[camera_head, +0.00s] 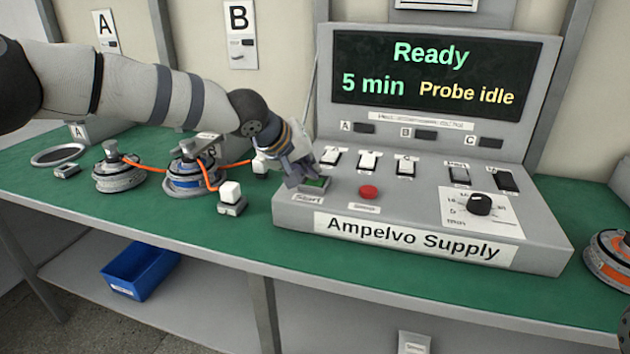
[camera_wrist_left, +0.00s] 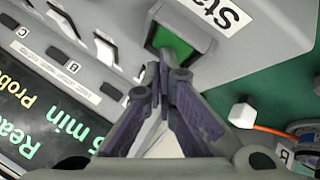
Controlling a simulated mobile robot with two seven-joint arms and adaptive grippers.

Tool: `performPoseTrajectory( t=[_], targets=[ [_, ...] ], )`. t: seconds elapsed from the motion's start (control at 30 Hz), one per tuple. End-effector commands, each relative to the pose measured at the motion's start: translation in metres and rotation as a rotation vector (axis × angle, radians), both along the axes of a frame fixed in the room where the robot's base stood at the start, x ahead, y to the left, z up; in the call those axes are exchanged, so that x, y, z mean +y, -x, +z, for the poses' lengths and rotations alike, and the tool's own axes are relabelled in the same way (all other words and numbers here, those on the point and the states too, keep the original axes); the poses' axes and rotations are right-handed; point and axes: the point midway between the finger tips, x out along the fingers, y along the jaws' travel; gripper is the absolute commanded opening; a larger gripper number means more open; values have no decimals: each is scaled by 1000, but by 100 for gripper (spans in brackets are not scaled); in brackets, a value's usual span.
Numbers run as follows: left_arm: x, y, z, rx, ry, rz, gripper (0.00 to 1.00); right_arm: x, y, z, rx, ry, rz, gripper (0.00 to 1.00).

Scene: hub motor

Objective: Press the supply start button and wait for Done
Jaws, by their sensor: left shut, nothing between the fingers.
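The grey Ampelvo Supply unit (camera_head: 300,213) stands on the green bench. Its screen (camera_head: 440,78) reads "Ready", "5 min" and "Probe idle". The green start button (camera_head: 316,184) is at the panel's front left, partly covered by my left gripper (camera_head: 305,180). In the left wrist view the green button (camera_wrist_left: 176,46) sits in a square frame beside the "Start" label (camera_wrist_left: 222,12). My left gripper's shut fingertips (camera_wrist_left: 163,72) are empty and appear just short of the button; I cannot tell if they touch it.
A red button (camera_head: 368,192), several switches and a dial (camera_head: 479,204) are on the panel. Hub motors with orange cables (camera_head: 193,176) stand left of the unit, another motor (camera_head: 608,258) right. A blue bin (camera_head: 141,270) sits on the lower shelf.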

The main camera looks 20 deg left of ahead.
Motion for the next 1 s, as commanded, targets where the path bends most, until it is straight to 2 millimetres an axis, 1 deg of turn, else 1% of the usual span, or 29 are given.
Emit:
performPoseTrajectory(
  t=[0.3, 0.57, 0.67, 0.9, 1.0],
  targets=[
    [0, 0, -5, 2, 0, -1, 0, 0, 1, -1, 2, 0, 0, 0],
    [0, 0, -5, 4, -1, -1, 0, 0, 0, 0, 2, 0, 0, 0],
    [0, 1, -3, 3, 0, 1, 0, 0, 0, 0, 0, 0, 0, 0],
    [0, 0, 12, 0, 1, 1, 0, 0, -3, 4, -12, 0, 0, 0],
    [0, 0, 14, 0, 0, 0, 0, 0, -4, 4, -13, 1, 0, 0]
  ],
)
